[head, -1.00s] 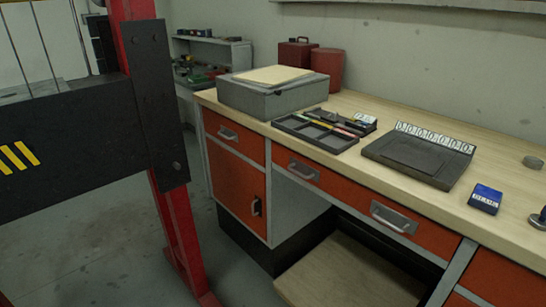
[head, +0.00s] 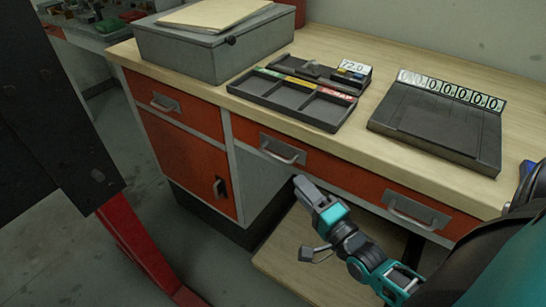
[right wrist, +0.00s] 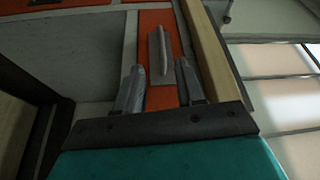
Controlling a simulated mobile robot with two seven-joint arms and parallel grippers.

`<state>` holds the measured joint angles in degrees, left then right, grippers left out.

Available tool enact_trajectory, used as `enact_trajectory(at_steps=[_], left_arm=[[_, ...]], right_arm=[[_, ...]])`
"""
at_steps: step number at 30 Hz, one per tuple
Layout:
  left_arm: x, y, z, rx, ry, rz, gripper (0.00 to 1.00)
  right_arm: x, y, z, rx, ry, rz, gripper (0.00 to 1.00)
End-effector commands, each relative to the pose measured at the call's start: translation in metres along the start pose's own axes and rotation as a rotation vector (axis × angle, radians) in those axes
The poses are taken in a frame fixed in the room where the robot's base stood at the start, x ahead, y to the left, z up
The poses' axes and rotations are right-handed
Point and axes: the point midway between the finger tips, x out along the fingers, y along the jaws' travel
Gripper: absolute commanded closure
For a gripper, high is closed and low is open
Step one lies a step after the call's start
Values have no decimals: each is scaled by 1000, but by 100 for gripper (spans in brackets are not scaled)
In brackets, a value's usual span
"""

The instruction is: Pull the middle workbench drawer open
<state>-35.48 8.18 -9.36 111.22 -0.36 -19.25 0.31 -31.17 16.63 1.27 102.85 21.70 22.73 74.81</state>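The middle drawer (head: 345,178) is a wide orange front under the worktop. It looks shut, flush with its frame. It has a grey left handle (head: 283,150) and a grey right handle (head: 418,212). My right gripper (head: 303,187) is just below and in front of the left handle. In the right wrist view my right gripper (right wrist: 159,78) is open. A drawer handle (right wrist: 161,50) shows ahead, between the lines of the two fingers, and I see no contact. My left gripper is not in view.
The wooden worktop (head: 345,48) carries a grey box (head: 200,50), a black parts tray (head: 290,98) and a dark device (head: 435,125) with number tiles. A small drawer (head: 180,108) and a cupboard door (head: 195,160) are at left. A red post (head: 135,245) stands in front at left.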

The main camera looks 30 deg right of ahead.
Motion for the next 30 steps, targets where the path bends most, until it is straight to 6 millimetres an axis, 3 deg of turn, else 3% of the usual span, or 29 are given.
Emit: enact_trajectory(at_steps=[18, 24, 30], left_arm=[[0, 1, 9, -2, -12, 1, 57], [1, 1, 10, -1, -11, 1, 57], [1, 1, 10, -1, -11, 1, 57]], right_arm=[[104, -1, 0, 0, 0, -1, 62], [121, 0, 1, 0, 0, 0, 62], [125, 0, 1, -1, -1, 1, 62]])
